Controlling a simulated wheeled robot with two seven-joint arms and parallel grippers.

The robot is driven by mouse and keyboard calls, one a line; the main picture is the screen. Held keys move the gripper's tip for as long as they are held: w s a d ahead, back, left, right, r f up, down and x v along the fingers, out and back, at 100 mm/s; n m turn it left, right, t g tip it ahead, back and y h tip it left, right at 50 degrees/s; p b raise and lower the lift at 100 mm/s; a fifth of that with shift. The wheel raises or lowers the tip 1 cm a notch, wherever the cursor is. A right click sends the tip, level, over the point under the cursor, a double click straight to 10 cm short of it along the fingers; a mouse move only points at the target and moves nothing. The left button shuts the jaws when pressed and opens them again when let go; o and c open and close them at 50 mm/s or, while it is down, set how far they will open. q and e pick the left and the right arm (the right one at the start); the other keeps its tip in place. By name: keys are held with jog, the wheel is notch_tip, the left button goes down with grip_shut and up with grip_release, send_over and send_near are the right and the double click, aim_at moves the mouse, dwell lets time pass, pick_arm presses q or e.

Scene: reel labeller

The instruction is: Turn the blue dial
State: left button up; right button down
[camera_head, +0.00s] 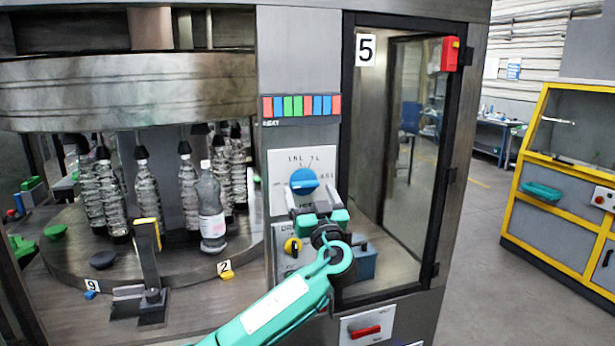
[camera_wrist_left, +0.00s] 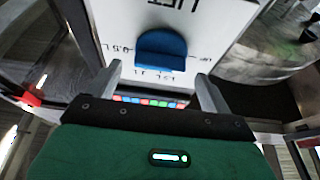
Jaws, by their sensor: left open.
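The blue dial (camera_head: 304,181) sits on a white panel (camera_head: 322,160) with printed volume marks on the front of the machine. In the left wrist view the blue dial (camera_wrist_left: 161,50) shows ahead of the fingers, in the gap between them. My left gripper (camera_head: 318,203) is open and empty, just below the dial in the head view. In the left wrist view its two fingers (camera_wrist_left: 160,82) stand apart on either side, and neither visibly touches the dial. My right gripper is not in view.
A yellow-and-black knob (camera_head: 292,246) is on a lower panel, left of my gripper. A row of coloured buttons (camera_head: 301,106) is above the dial. A glass door (camera_head: 400,160) stands to the right. Bottles (camera_head: 210,205) stand on the turntable at left.

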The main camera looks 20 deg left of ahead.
aim_at(305, 184)
pick_arm(q)
jog(key=shift+p+x, duration=0.5)
jog(key=shift+x, duration=0.85)
